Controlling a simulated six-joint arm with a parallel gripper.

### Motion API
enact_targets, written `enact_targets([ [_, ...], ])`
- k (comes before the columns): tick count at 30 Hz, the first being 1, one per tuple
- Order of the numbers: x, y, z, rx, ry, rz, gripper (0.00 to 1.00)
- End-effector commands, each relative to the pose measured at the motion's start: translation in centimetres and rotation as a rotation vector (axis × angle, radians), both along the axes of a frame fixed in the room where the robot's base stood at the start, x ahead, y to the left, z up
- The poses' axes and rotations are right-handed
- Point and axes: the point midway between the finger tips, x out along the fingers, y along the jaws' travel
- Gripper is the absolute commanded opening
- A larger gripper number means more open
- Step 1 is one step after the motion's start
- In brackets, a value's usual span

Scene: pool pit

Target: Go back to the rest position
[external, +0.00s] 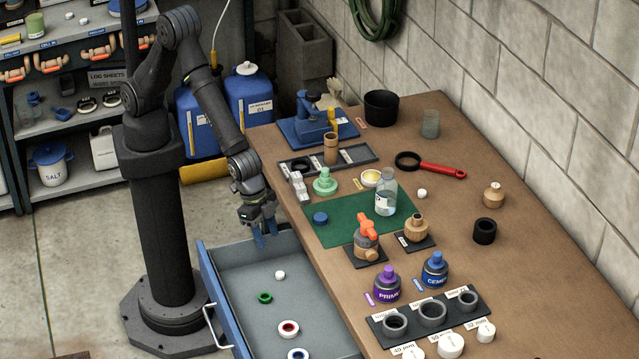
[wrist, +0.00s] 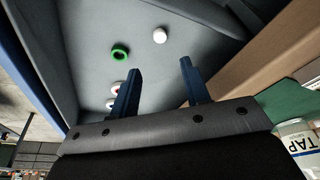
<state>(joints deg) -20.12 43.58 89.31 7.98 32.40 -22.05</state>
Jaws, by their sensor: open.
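My gripper (external: 266,238) hangs with its fingers down over the far end of the open blue drawer (external: 231,322). Its two blue fingers are apart with nothing between them. In the wrist view my gripper (wrist: 158,82) points into the grey drawer interior. A white ball-like piece (external: 280,275), a green ring (external: 265,297), and two white rings with red and dark centres (external: 288,328) (external: 298,354) lie on the drawer floor, apart from the fingers. The white piece (wrist: 160,35) and green ring (wrist: 120,53) also show in the wrist view.
The workbench (external: 540,290) stands right of the drawer. A green mat (external: 335,232) holds a labelled jar (external: 386,196) and a blue cap (external: 320,218). An orange-handled valve (external: 366,240), purple bottle (external: 387,284) and blue bottle (external: 435,269) stand nearby. Shelves are at left.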

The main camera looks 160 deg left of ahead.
Motion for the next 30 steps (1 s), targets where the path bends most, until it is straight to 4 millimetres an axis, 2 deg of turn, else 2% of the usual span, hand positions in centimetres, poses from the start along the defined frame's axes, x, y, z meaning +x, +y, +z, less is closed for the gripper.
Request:
enact_targets([
  [1, -0.2, -0.2, 0.8, 0.000, -0.001, 0.000, 0.43],
  [3, 0.1, 0.1, -1.1, -0.002, 0.005, 0.000, 0.43],
  [23, 2.5, 1.8, -11.7, -0.001, 0.003, -0.001, 0.43],
  [30, 2.6, 1.8, -6.7, 0.001, -0.003, 0.001, 0.43],
])
